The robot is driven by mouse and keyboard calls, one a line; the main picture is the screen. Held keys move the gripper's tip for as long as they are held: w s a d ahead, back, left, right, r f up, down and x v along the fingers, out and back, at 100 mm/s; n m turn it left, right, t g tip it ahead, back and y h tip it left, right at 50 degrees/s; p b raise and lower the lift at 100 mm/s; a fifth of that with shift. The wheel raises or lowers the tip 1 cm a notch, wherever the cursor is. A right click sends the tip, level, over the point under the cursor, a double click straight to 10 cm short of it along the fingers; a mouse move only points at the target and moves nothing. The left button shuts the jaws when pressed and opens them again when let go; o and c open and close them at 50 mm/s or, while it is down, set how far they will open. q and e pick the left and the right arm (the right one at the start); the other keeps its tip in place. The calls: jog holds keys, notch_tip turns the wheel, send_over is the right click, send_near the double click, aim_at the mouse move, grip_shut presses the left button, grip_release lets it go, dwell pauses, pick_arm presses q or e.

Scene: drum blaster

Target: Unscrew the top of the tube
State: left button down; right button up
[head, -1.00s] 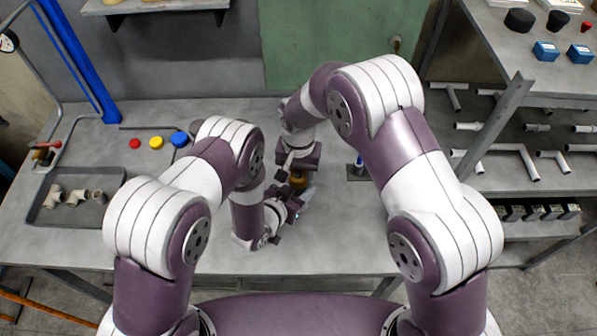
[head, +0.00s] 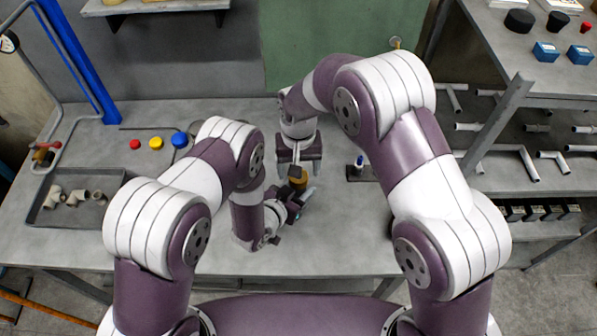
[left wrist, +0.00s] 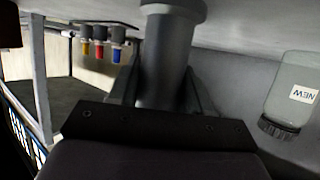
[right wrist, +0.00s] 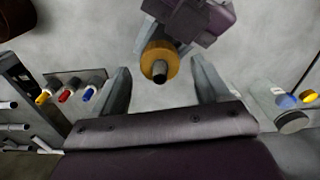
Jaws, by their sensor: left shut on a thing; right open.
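The tube (left wrist: 166,65) is a grey cylinder standing between my left fingers. Its orange-yellow top (right wrist: 159,62) has a dark centre and shows from above in the right wrist view. The top also shows in the head view (head: 299,178). My left gripper (head: 288,207) is shut on the tube below the top. My right gripper (right wrist: 162,76) is open above the tube, with one finger on each side of the top and visible gaps between. In the head view my right gripper (head: 298,163) hangs just behind the top. The tube's lower end is hidden.
A small rack (right wrist: 72,88) with yellow, red and blue pieces is to the right in the head view (head: 359,174). Coloured discs (head: 156,143) and a tray of fittings (head: 112,190) lie left. The front table is clear.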

jog(key=shift+r, duration=0.9)
jog(key=shift+c, duration=0.4)
jog(key=r+m, duration=0.2)
jog(key=m, duration=0.1)
jog(key=r+m, duration=0.1)
jog(key=shift+w+a, duration=0.1)
jog(key=shift+w, duration=0.15)
jog(key=m, duration=0.3)
jog(key=shift+s+r, duration=0.1)
jog(key=shift+r, duration=0.1)
jog(key=m, duration=0.2)
jog(key=shift+s+m, duration=0.15)
jog(key=shift+m, duration=0.25)
send_over(299, 192)
jog(key=w, duration=0.2)
notch_tip(299, 192, down, 8)
jog(key=shift+s+r, duration=0.1)
jog(key=c, duration=1.1)
jog(key=n, duration=0.9)
jog(key=shift+n, duration=0.4)
